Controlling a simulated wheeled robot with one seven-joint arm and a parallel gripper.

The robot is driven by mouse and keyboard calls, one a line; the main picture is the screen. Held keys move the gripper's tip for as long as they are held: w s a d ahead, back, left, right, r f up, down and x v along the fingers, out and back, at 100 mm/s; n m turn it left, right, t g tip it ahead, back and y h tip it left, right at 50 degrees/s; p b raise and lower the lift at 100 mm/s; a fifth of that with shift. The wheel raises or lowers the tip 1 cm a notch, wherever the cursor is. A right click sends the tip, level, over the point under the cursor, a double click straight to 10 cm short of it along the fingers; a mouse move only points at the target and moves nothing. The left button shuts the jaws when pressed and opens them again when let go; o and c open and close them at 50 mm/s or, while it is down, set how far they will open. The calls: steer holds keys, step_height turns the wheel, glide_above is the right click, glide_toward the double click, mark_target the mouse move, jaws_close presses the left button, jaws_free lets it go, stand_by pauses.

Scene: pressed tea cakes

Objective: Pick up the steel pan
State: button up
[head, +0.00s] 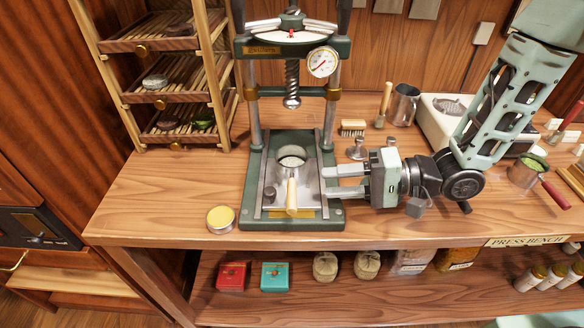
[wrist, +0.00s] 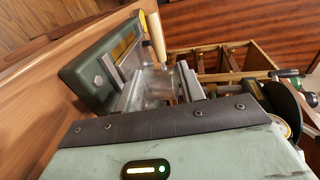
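A small steel pan (head: 291,168) with a cream handle (head: 292,196) sits on the base of the green press, its handle pointing to the front. In the wrist view the cream handle (wrist: 155,36) shows beyond the fingers, and the pan's steel body is partly hidden by them. My gripper (head: 325,182) is open and empty, its two fingers pointing left over the press base's right edge, a short way right of the handle. In the wrist view my gripper (wrist: 160,88) also shows a gap between its fingers. Another steel pan (head: 522,178) with a red handle, holding something green, stands far right.
The press posts (head: 332,108) and screw (head: 291,85) rise around the cream-handled pan. A yellow-topped tin (head: 220,218) is left of the press. The bench's front right is clear.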

mark_target(292, 185)
steer(key=x, duration=0.3)
steer(key=shift+a, duration=0.2)
steer(key=shift+s+p+x, duration=0.2)
steer(key=shift+p+x, duration=0.3)
steer(key=shift+x, duration=2.2)
steer(key=shift+c, duration=0.3)
jaws_close()
